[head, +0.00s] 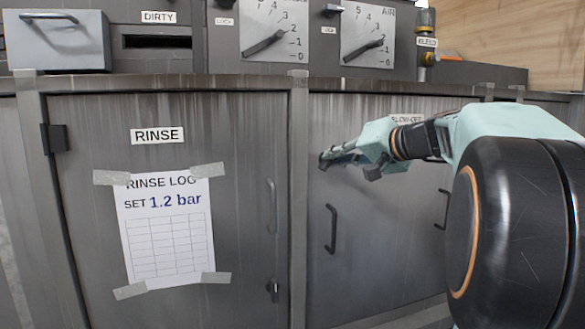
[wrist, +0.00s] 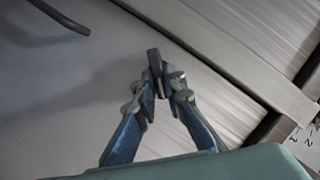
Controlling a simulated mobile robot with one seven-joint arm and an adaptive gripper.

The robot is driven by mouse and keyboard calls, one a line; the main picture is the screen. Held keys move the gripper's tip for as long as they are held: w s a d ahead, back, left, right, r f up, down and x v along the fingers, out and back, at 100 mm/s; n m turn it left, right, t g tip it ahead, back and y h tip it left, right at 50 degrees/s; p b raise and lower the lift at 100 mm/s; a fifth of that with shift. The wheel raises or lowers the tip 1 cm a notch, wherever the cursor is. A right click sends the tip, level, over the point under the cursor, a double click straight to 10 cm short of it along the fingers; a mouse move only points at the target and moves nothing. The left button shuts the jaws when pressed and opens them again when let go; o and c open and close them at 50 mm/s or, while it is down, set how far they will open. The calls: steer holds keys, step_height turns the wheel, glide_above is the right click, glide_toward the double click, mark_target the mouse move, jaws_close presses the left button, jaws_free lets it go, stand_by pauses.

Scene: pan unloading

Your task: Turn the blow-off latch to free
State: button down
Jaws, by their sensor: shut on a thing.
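The blow-off latch (wrist: 153,58) is a small dark bar between my fingertips in the wrist view. My gripper (wrist: 155,83) is shut on it, with its near end between the fingers. In the head view my gripper (head: 326,159) reaches in from the right to the upper left of the blow-off cabinet door (head: 375,265). The latch is largely hidden by my fingers there, and its turn cannot be read. The BLOW-OFF label (head: 407,118) is partly covered by my arm.
The blow-off doors carry dark bar handles (head: 331,228) below my gripper; one also shows in the wrist view (wrist: 60,16). The RINSE door (head: 75,220) at left has a taped log sheet (head: 168,235), a handle (head: 272,205) and its own latch (head: 273,290). Gauges (head: 375,40) stand above.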

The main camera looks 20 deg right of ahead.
steer(key=m+y+b, duration=0.1)
steer(key=m+b, duration=0.1)
steer(key=m+t+y+b, duration=0.1)
steer(key=m+b, duration=0.1)
steer(key=m, duration=0.1)
steer(key=f+m+t+y+b, duration=0.1)
steer(key=m+b, duration=0.1)
steer(key=shift+d+m, duration=0.1)
steer(key=shift+m, duration=0.3)
steer(key=shift+r, duration=0.1)
stand_by(0.5)
steer(key=c, duration=2)
jaws_free()
steer(key=shift+w, duration=0.1)
steer(key=v, duration=1.2)
steer(key=shift+f, duration=0.35)
